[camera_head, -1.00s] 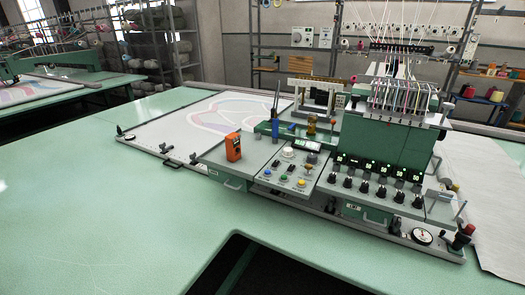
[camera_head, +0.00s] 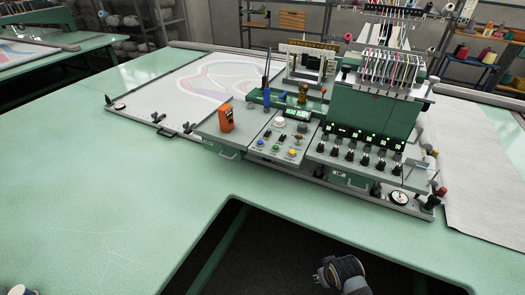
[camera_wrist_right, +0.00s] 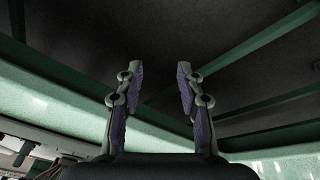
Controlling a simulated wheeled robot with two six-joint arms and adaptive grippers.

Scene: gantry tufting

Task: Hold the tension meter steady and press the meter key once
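The orange handheld device (camera_head: 226,118), which looks like the tension meter, stands upright on the grey panel at the left end of the machine's control area in the head view. Its key is too small to make out. Part of my right arm shows at the bottom of the head view, well in front of the machine, over the dark table cut-out.
The control panel (camera_head: 268,152) with coloured buttons lies right of the orange device. Several black knobs and a green thread housing (camera_head: 370,110) stand farther right. The green table (camera_head: 120,210) is clear at front left. Its cut-out edge lies before the machine.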

